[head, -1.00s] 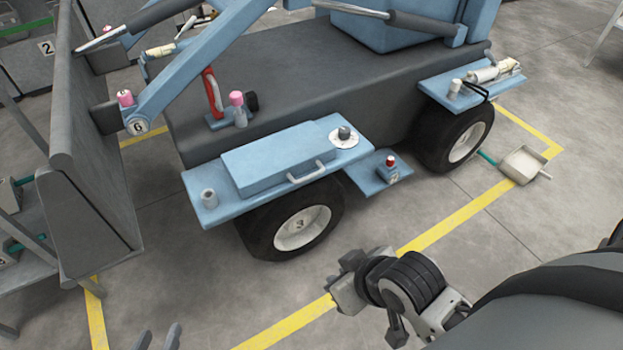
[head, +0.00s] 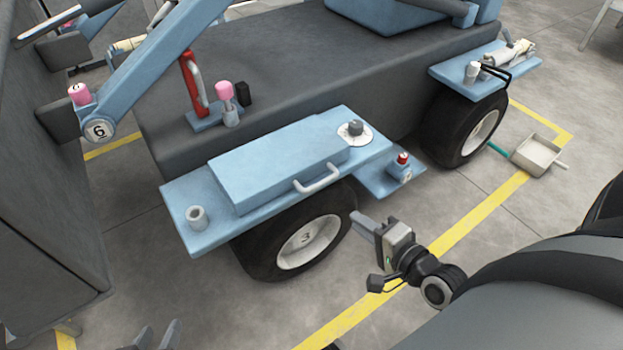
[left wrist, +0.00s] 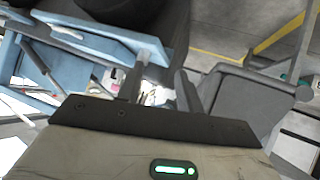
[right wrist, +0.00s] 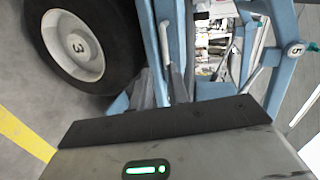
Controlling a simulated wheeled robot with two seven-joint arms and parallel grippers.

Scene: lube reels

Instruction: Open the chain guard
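The chain guard appears to be the flat blue cover (head: 275,160) with a pale bar handle (head: 317,178) on its front edge. It lies closed on a blue shelf above the front wheel. My right gripper (head: 362,222) is below and right of the handle, pointing toward the cover and apart from it. In the right wrist view its fingers (right wrist: 160,88) are spread, with a pale bar (right wrist: 164,50), probably the handle, beyond them. My left gripper (head: 157,337) is low at the left, open and empty, away from the cover.
A short grey tube (head: 197,218) and a round knob on a white disc (head: 355,130) flank the cover. A red-topped button box (head: 402,165) sits on a lower ledge. The wheel (head: 305,240) is under the shelf. A grey panel (head: 50,200) stands at the left.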

